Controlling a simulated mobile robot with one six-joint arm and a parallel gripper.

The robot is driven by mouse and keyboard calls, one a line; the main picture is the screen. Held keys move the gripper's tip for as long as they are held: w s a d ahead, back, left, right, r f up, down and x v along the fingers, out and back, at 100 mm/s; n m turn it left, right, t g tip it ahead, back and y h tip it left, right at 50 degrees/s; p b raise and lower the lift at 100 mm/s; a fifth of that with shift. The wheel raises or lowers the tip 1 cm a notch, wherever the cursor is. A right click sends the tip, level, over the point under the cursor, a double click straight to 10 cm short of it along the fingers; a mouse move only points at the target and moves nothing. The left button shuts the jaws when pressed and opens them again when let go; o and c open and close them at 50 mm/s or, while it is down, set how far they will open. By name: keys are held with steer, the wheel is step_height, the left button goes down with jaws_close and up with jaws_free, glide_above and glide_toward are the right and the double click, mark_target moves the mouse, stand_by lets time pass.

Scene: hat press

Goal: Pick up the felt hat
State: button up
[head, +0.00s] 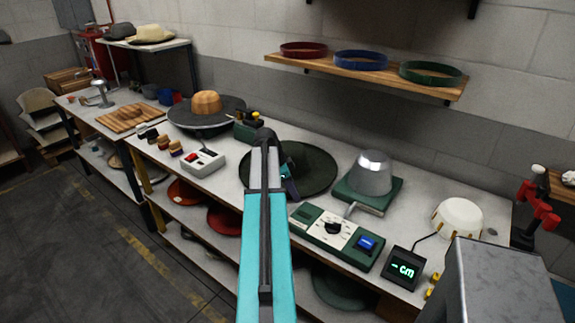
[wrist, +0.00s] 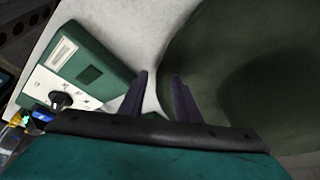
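A dark green, round, wide-brimmed felt piece, which looks like the felt hat (head: 318,168), lies on the bench in the head view, partly hidden behind my arm. In the wrist view the green felt (wrist: 235,50) fills the right side, with a shaded rise that may be its crown. My gripper (wrist: 160,76) has its two dark fingers apart with nothing held. The felt's curved edge shows between the fingertips in that view. I cannot tell whether they touch it. In the head view my gripper (head: 290,178) is over the felt's near part, mostly hidden by my arm.
A green control box (head: 333,229) stands close on the near right side, also in the wrist view (wrist: 75,70). A metal dome on a green base (head: 370,178) stands to the right. A wooden block on a dark disc (head: 206,103) stands left. Coloured rings sit on a wall shelf (head: 375,72).

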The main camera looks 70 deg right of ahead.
stand_by(0.5)
jaws_close()
steer(key=shift+r, duration=0.1)
step_height(320, 180, up, 10)
steer(key=b, duration=0.2)
stand_by(0.7)
stand_by(2.5)
